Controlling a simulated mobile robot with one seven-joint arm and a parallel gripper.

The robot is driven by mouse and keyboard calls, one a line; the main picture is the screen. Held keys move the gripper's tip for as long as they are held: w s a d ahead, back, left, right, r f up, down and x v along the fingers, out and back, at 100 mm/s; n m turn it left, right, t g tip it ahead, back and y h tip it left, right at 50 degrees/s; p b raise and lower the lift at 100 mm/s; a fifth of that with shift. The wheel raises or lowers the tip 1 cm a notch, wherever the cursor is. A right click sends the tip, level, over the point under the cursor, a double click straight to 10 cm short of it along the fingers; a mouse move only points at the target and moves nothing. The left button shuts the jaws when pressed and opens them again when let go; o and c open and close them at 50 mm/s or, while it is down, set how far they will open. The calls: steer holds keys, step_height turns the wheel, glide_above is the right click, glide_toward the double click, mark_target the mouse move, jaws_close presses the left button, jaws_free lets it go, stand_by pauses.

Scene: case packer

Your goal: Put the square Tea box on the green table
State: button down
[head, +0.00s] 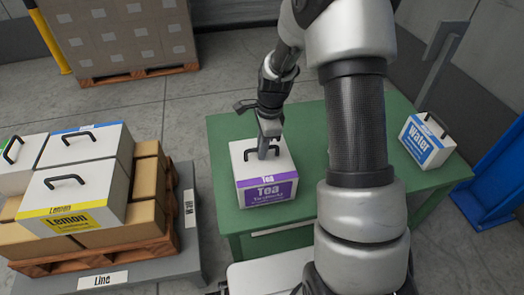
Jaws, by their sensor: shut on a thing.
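The Tea box (264,188) is white with a purple label band on its front and upper edge. It is at the left part of the green table (228,148), upright; whether its base touches the top cannot be told from this view. My gripper (268,145) is over the middle of the box's top and shut on its handle. The fingers hide most of the handle. My arm covers the middle of the table.
A white Water box (427,141) with a blue label stands at the table's right end. At left, a pallet (150,250) holds brown cartons and white handled boxes, including a yellow-labelled Lemon box (72,196). Stacked cartons (125,38) stand behind. A blue frame (493,185) is at far right.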

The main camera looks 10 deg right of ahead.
steer(key=shift+f, duration=0.25)
steer(key=c, duration=1.8)
jaws_free()
steer(key=shift+f, duration=0.1)
